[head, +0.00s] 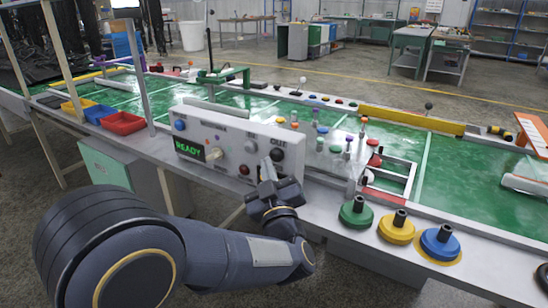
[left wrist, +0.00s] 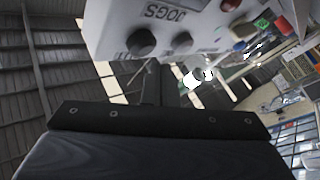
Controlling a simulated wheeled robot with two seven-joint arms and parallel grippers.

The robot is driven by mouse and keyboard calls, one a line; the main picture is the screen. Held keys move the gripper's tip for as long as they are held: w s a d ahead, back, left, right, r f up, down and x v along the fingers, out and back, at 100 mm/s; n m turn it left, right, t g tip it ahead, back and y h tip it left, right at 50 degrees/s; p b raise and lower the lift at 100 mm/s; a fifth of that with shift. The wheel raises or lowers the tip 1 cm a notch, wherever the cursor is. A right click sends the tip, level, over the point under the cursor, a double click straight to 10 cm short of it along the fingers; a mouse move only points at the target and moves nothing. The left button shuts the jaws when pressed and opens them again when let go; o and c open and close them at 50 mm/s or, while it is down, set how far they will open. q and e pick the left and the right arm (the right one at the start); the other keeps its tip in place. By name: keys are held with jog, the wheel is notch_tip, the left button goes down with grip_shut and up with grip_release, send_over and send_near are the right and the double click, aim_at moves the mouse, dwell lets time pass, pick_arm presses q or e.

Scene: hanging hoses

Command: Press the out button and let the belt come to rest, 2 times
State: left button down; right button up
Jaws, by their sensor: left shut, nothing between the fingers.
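A white control panel (head: 222,142) stands at the near edge of the green belt (head: 490,185). Its green display (head: 189,148) reads READY. The black out button (head: 277,154), under the label OUT, is at the panel's right end. My left gripper (head: 267,165) is shut and empty, with its tips just below and left of that button; I cannot tell whether they touch the panel. My right gripper is not in view.
Green, yellow and blue weights (head: 397,229) with black knobs stand on the ledge at the right. Red, blue and yellow bins (head: 123,123) sit left of the panel. Several coloured pegs stand on the belt behind it. A metal post (head: 138,70) rises left of the panel.

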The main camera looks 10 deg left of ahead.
pick_arm(q)
jog(key=shift+w, duration=0.15)
dwell(0.4)
jog(key=shift+w+d, duration=0.15)
jog(key=shift+w, duration=0.1)
jog(key=shift+w+d, duration=0.15)
jog(key=shift+w, duration=0.3)
dwell(0.8)
jog(key=shift+s+a+b, duration=0.3)
jog(key=shift+s, duration=0.55)
jog(key=s, duration=0.1)
jog(key=s+a, duration=0.1)
jog(key=s, duration=0.2)
jog(key=shift+s+a, duration=0.35)
